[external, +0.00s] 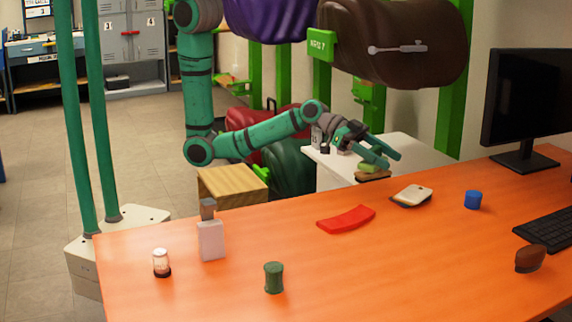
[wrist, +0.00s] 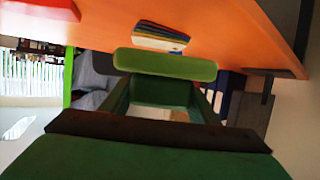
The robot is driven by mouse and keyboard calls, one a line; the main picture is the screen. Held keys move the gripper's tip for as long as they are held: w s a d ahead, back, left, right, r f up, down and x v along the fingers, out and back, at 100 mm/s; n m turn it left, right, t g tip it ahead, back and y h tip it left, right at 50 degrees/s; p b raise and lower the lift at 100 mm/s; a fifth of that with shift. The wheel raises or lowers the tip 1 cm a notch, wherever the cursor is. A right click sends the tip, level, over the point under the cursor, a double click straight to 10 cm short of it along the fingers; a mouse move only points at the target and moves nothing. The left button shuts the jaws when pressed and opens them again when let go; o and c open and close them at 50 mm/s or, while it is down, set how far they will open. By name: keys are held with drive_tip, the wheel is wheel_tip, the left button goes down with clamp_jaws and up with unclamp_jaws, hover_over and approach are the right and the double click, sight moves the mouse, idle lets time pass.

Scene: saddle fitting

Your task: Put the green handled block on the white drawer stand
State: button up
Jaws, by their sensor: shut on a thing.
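The green handled block (external: 372,175) has a light green grip over a brown base. My gripper (external: 378,157) is shut on it, near the far edge of the orange desk. In the wrist view the light green grip (wrist: 165,65) lies across the fingers, and the rest of the block is hidden or unclear. The white drawer stand (external: 402,145) stands behind the desk, its top partly covered by my arm and gripper. In the external view the block overlaps the stand's near side and the desk edge. I cannot tell whether it touches either.
On the orange desk (external: 430,260) lie a red curved piece (external: 346,219) and a cream-topped pad (external: 412,195). A blue cup (external: 473,199) and monitor (external: 530,105) are to the right. A brown saddle (external: 400,42) hangs above the stand. A wooden box (external: 232,185) stands left.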

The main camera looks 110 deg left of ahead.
drive_tip(key=s+a+n+y, duration=0.2)
drive_tip(key=a+n+y, duration=0.5)
drive_tip(key=a, duration=2.1)
drive_tip(key=s+a+n+g+y, duration=0.25)
drive_tip(key=s+a, duration=0.45)
drive_tip(key=a, duration=0.5)
drive_tip(key=s+a+n+g+y, duration=0.1)
drive_tip(key=s+a+n+y, duration=0.25)
drive_tip(key=s+a, duration=0.55)
drive_tip(key=shift+m, duration=0.5)
drive_tip(key=shift+w+a+f, duration=0.35)
drive_tip(key=shift+w+f, duration=0.05)
drive_tip(key=shift+f, duration=3)
drive_tip(key=shift+w+a+f, duration=0.3)
drive_tip(key=shift+w+f, duration=0.05)
drive_tip(key=shift+f, duration=3)
drive_tip(key=shift+w+a+f, duration=0.35)
drive_tip(key=shift+w+f, duration=0.05)
drive_tip(key=shift+f, duration=3)
drive_tip(key=shift+f, duration=0.65)
drive_tip(key=o, duration=1.2)
drive_tip(key=shift+o, duration=0.2)
